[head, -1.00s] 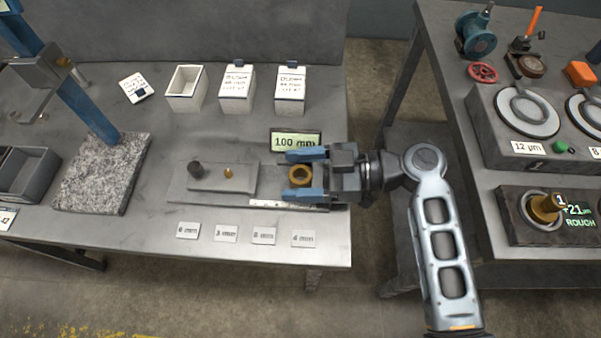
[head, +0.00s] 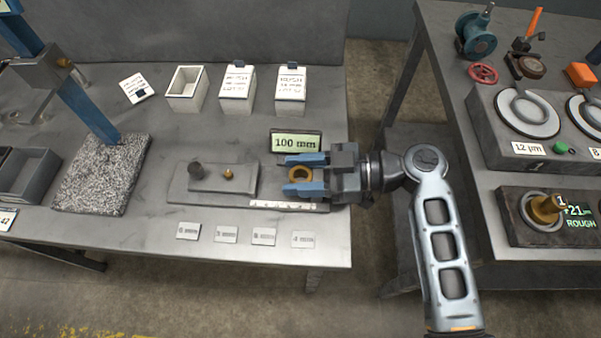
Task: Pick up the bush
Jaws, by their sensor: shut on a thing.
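The bush is a brass ring (head: 300,174) near the right end of a grey fixture plate on the left bench. My gripper (head: 303,173) reaches in from the right, its two blue fingers on the far and near sides of the bush. It is shut on the bush. The dark bore of the ring faces up. Whether the bush touches the plate or hangs just above it cannot be told from this view.
A 100 mm display (head: 296,142) stands just behind my gripper. The fixture plate (head: 183,190) carries a dark post and a small brass pin. White boxes (head: 187,88) stand at the back, a granite block (head: 103,175) at left. Labelled tiles (head: 226,234) lie along the front.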

